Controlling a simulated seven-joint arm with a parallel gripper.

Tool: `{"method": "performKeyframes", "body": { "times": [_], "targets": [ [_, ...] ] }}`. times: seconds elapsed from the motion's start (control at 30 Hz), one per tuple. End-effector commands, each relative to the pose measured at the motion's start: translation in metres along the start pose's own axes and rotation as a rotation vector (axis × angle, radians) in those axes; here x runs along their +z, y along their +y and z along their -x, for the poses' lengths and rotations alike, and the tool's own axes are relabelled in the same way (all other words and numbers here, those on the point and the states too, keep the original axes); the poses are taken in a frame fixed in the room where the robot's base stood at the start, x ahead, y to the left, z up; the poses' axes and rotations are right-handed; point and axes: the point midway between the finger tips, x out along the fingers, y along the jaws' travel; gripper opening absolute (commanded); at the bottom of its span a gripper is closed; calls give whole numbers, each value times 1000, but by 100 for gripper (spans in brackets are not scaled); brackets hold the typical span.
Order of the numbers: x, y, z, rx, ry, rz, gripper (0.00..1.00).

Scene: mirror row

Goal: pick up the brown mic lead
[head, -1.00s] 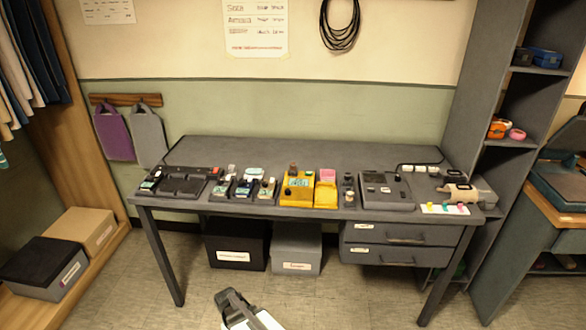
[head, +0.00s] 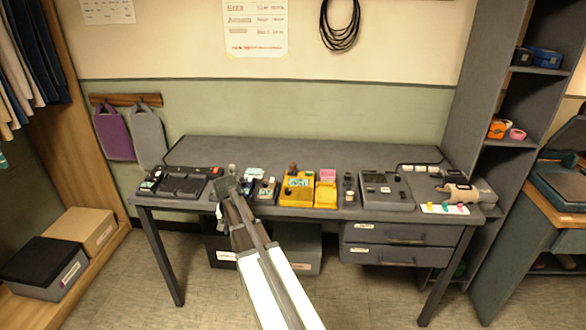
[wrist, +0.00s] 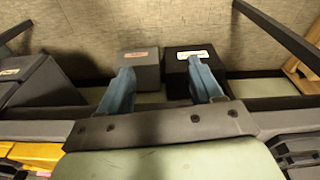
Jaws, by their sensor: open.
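A small brown item (head: 293,168) stands at the back of the yellow tray (head: 297,195) on the desk; it is too small for me to tell whether it is the mic lead. My gripper (head: 226,188) is at the desk's front left, overlapping the small devices left of the yellow tray. In the wrist view my gripper (wrist: 162,84) has its two blue-grey fingers apart with nothing between them. Part of a yellow tray (wrist: 35,152) shows at the lower left there.
The grey desk (head: 310,150) has a clear back strip. A black pedal unit (head: 182,186) is at left, a grey box device (head: 385,190) right of centre, and a tan tool (head: 460,193) at far right. A black box (wrist: 185,60) and grey box (wrist: 140,72) stand below.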

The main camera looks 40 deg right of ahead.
Motion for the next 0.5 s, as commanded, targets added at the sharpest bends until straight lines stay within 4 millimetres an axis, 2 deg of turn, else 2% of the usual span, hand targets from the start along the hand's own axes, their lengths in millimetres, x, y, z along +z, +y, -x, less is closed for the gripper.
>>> {"method": "performKeyframes", "body": {
  "times": [0.03, 0.17, 0.27, 0.4, 0.5],
  "targets": [
    [-25, 5, 17, 1, 23, -35, 65],
    [-81, 28, 59, 18, 76, -142, 65],
    [-129, 56, 94, 43, 117, -249, 65],
    [-192, 105, 142, 88, 169, -410, 65],
    [-224, 138, 170, 117, 197, -508, 65]
  ]
}}
